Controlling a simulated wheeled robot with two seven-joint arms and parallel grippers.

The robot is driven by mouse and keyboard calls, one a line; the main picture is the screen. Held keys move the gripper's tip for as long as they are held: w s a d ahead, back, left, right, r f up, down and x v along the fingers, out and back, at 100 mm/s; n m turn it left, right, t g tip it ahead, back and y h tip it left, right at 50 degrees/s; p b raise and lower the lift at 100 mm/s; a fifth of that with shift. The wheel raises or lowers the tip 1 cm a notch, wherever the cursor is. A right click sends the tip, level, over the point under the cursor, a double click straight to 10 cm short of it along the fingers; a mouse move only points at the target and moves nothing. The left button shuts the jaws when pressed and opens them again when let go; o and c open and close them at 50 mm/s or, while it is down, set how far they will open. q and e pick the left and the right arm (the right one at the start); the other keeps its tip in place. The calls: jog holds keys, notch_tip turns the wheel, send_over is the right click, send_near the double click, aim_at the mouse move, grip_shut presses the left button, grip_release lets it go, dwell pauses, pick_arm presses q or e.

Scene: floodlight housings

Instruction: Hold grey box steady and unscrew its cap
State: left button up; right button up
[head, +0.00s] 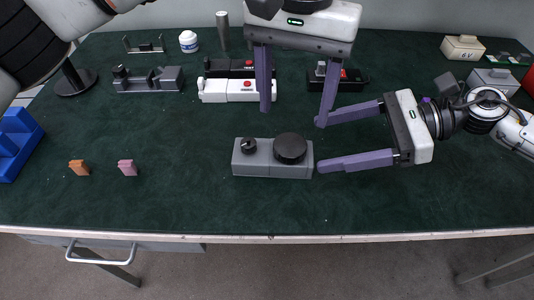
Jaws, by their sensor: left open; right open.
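A grey box (272,171) lies on the green table near its front edge. A large round black cap (290,148) sits on its right part, and a smaller black knob (248,146) on its left part. My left gripper (294,116) points down above and behind the box, open and empty, its two purple fingers spread wide. My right gripper (318,144) comes from the right, open and empty, with its fingers level. Its near fingertip is at the box's right end; whether it touches cannot be told.
Behind stand a white box with a red button (228,90), a grey fixture (148,80) and a white jar (188,41). An orange block (79,167) and a pink block (127,167) lie left. Blue bins (16,142) stand at the left edge. The table front is clear.

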aim_at(280, 154)
jog(key=shift+s+a+f, duration=0.2)
jog(key=shift+a+f, duration=0.05)
jog(key=shift+a, duration=0.1)
pick_arm(q)
jog(key=shift+w, duration=0.1)
pick_arm(e)
jog(key=x, duration=0.9)
jog(key=shift+a+f, duration=0.2)
jog(key=shift+a, duration=0.1)
pick_arm(q)
jog(key=shift+r, duration=0.1)
pick_arm(e)
grip_shut()
pick_arm(q)
jog(key=shift+f, duration=4.1)
